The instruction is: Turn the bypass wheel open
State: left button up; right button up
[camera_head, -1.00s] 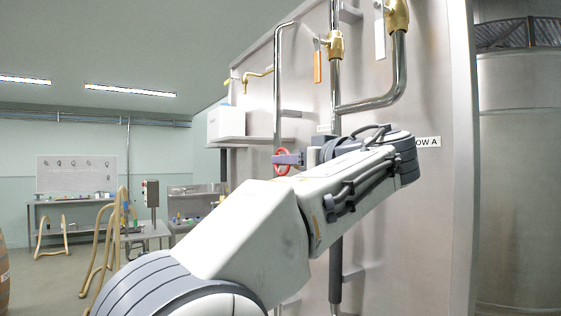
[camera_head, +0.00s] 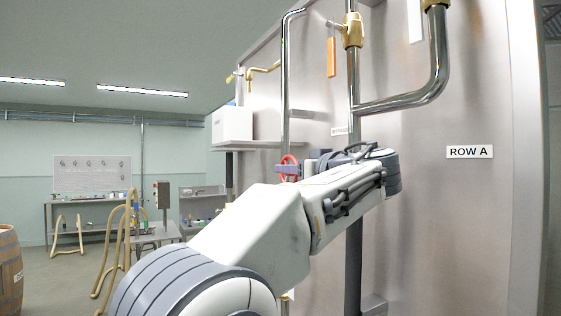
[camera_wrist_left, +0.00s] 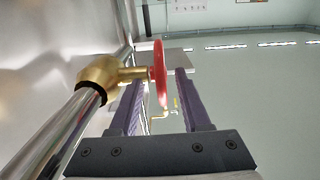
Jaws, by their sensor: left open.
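The red bypass wheel (camera_head: 290,160) is on the thin steel pipe, partly hidden behind my left gripper (camera_head: 292,169) in the head view. In the left wrist view the wheel (camera_wrist_left: 160,72) shows nearly edge-on, on a brass valve body (camera_wrist_left: 104,78). My left gripper (camera_wrist_left: 158,85) is open, with one purple finger on each side of the wheel. There are gaps between the fingers and the rim, and I cannot see a touch. My right gripper is not in view.
Thick pipes and a brass valve with an orange handle (camera_head: 331,57) stand above my arm. A white box (camera_head: 232,123) sits on a shelf. A barrel (camera_head: 10,270) stands far left.

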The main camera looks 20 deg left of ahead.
pick_arm(q)
jog(key=p+x, duration=0.1)
jog(key=x, duration=0.3)
jog(key=shift+a+r+p, duration=0.1)
jog(key=shift+r+p, duration=0.05)
jog(key=shift+p, duration=0.25)
jog(key=shift+w+a, duration=0.3)
jog(key=shift+a, duration=0.05)
grip_shut()
